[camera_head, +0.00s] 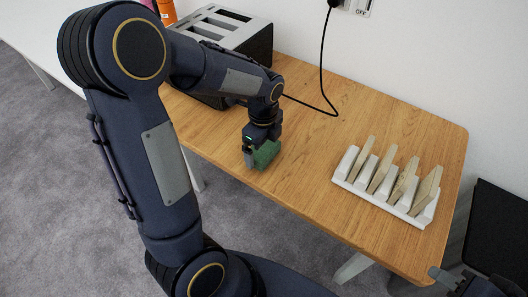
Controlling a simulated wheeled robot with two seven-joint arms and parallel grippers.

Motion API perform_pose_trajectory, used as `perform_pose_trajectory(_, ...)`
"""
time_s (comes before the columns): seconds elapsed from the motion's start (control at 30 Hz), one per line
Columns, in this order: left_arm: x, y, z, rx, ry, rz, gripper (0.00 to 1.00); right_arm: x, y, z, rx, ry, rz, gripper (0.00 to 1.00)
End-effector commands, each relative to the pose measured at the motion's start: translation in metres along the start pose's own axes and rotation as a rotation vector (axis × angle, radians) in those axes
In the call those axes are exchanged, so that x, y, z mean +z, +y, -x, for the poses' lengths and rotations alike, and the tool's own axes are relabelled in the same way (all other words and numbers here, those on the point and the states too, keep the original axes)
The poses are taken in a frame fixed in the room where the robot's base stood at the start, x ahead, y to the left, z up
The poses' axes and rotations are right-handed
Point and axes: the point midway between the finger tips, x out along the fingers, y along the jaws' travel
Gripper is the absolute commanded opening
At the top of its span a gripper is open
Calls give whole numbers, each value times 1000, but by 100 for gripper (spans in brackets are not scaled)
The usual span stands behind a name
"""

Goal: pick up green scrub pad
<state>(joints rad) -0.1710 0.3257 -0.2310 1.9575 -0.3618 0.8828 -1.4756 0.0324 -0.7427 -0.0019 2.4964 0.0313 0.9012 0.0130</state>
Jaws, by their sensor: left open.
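The green scrub pad (267,154) is on the wooden table, near its front edge. My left gripper (252,160) is right at the pad, pointing down, with a grey finger on the pad's left side. The gripper is open, and its far finger is hidden. I cannot tell whether the fingers touch the pad. My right gripper (446,279) shows only in part at the bottom right corner, away from the table top, and its fingers are not clear.
A toaster (222,31) with a black side stands at the back left of the table (310,207), its cord running to a wall socket. A white rack (388,204) holding several beige slices stands to the right. Bottles (164,10) stand behind the toaster. The table's middle is clear.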

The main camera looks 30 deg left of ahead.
Motion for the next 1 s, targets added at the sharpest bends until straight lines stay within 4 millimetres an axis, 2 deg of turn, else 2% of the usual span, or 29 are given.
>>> perform_pose_trajectory(0.1,0,0,-12,1,1,0,100,1,1,-2,0,0,0,36)
perform_pose_trajectory(0.37,0,0,-14,-1,1,1,100,1,1,-2,0,0,0,36)
perform_pose_trajectory(0.63,0,0,-14,-1,1,1,65,1,1,-2,0,0,0,36)
perform_pose_trajectory(1.0,0,-1,-7,-3,1,2,64,0,0,0,0,0,0,36)
